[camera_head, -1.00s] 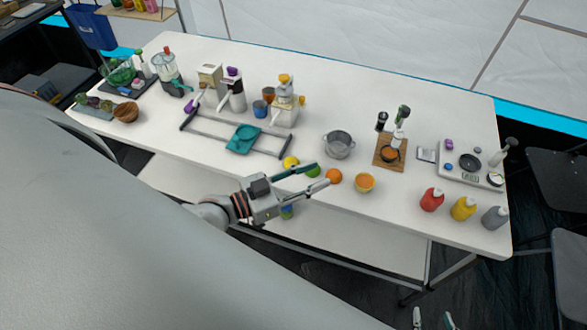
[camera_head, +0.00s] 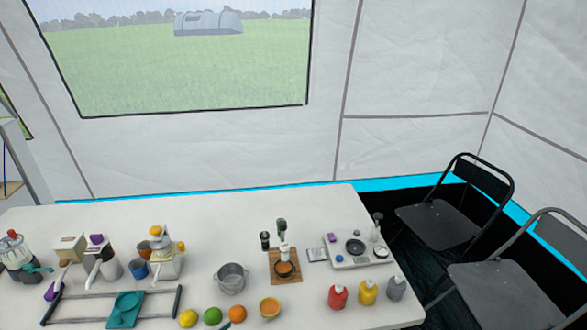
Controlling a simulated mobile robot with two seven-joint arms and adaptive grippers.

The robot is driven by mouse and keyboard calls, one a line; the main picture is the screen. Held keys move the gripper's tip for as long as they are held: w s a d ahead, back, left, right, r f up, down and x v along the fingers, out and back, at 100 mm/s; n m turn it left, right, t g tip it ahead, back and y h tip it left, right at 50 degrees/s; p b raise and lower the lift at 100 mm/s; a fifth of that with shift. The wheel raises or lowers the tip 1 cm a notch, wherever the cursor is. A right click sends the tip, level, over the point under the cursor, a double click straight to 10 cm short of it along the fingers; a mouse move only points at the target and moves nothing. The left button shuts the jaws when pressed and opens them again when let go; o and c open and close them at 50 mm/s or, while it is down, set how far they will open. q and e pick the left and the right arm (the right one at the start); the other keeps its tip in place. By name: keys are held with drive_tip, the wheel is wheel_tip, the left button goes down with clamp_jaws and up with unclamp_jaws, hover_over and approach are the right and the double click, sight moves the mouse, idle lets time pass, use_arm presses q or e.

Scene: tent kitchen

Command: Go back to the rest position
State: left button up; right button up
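Neither of my grippers shows in the head view now, and no arm link is in sight. The white table (camera_head: 215,211) fills the lower left of the view, with its front part cut off by the lower edge. On it, near the front, a lemon (camera_head: 188,318), a lime (camera_head: 213,316), an orange (camera_head: 238,314) and an orange bowl (camera_head: 270,307) stand in a row. The grippers' state is hidden.
A metal pot (camera_head: 231,279), a wooden board (camera_head: 284,270) with tools, and a small scale-like station (camera_head: 357,251) stand on the table. Red (camera_head: 338,296), yellow (camera_head: 368,292) and grey (camera_head: 396,288) bottles are at its right front. Black folding chairs (camera_head: 440,223) stand right of the table.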

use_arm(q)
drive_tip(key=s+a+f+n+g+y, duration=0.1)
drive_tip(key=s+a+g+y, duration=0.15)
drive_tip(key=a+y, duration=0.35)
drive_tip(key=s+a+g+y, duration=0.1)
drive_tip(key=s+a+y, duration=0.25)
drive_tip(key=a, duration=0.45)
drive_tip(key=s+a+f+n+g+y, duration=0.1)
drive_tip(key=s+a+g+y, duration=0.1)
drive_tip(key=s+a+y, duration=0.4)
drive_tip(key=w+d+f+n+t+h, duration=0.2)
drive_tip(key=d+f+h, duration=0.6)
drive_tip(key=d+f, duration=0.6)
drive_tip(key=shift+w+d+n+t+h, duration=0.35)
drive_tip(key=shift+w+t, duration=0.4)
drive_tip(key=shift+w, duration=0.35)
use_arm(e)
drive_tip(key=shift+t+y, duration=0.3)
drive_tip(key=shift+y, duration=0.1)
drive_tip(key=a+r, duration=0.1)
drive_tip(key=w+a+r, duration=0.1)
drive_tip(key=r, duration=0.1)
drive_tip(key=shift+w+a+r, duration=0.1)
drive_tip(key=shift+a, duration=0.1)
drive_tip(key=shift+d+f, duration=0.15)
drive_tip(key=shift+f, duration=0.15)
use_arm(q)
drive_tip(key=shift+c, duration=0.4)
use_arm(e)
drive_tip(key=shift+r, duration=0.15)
